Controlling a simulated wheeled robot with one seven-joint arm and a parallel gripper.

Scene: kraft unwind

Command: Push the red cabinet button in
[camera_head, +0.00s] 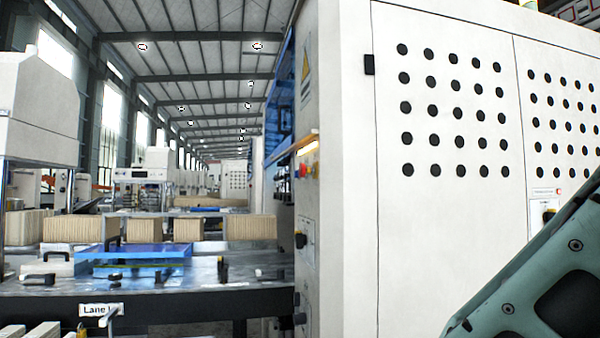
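A large white cabinet (448,230) with rows of round black holes fills the right half of the head view. On its narrow left side face, a small red button (303,170) shows at a steep angle, close to small yellow and green spots. It is too small and oblique to tell whether it is pressed in. My gripper is out of view. Only a green-grey part of my arm shows at the lower right, in front of the cabinet.
A black rotary switch (300,240) sits lower on the narrow face. At the left, a metal worktable (200,275) carries a blue panel (135,253) and kraft stacks (75,229). A "Lane" sign (100,310) hangs on its front edge. The table's right end meets the cabinet.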

